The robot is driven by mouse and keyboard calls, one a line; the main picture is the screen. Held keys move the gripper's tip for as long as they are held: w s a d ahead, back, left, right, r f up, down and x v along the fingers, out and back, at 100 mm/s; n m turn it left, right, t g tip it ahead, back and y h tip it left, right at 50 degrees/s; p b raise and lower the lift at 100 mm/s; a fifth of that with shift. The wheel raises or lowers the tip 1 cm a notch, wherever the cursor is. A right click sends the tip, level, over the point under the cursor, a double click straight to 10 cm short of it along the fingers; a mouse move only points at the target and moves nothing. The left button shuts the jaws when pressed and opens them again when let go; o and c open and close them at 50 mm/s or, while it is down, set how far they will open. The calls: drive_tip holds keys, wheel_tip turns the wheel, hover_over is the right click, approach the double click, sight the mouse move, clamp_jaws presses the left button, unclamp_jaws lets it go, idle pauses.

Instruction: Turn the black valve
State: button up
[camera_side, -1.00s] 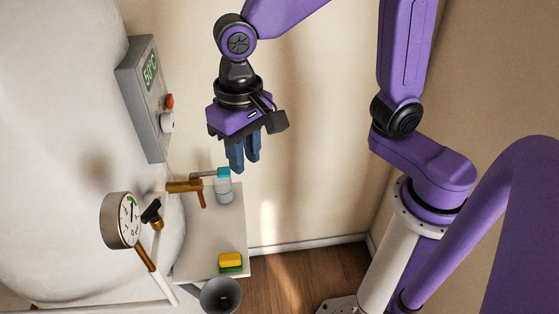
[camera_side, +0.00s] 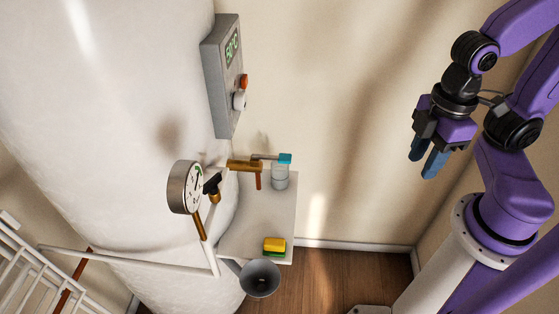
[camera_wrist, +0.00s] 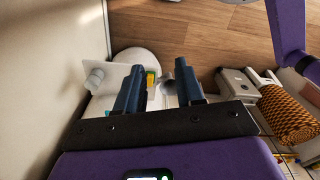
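The black valve (camera_side: 212,184) is a small dark handle on a brass fitting, just right of the round gauge (camera_side: 184,187) and in front of the white tank. My gripper (camera_side: 424,168) hangs fingers-down far to the right of the valve, well apart from it, near my arm's column. Its two blue fingers are spread with nothing between them. In the wrist view the fingers (camera_wrist: 158,78) also stand apart and empty. I cannot make out the valve in the wrist view.
A brass tap (camera_side: 245,166) and a clear cup with a blue top (camera_side: 280,178) are by the white shelf (camera_side: 283,215). A yellow-green sponge (camera_side: 274,246) lies on it. A grey funnel (camera_side: 259,279) is below. A control box (camera_side: 222,85) hangs above. Space between gripper and shelf is clear.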

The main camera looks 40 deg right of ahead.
drive_tip(key=m+g+y, duration=0.5)
drive_tip(key=m+y, duration=1.2)
drive_tip(key=m, duration=1)
approach(211, 180)
drive_tip(key=x, duration=1)
drive_tip(key=shift+c, duration=0.3)
clamp_jaws()
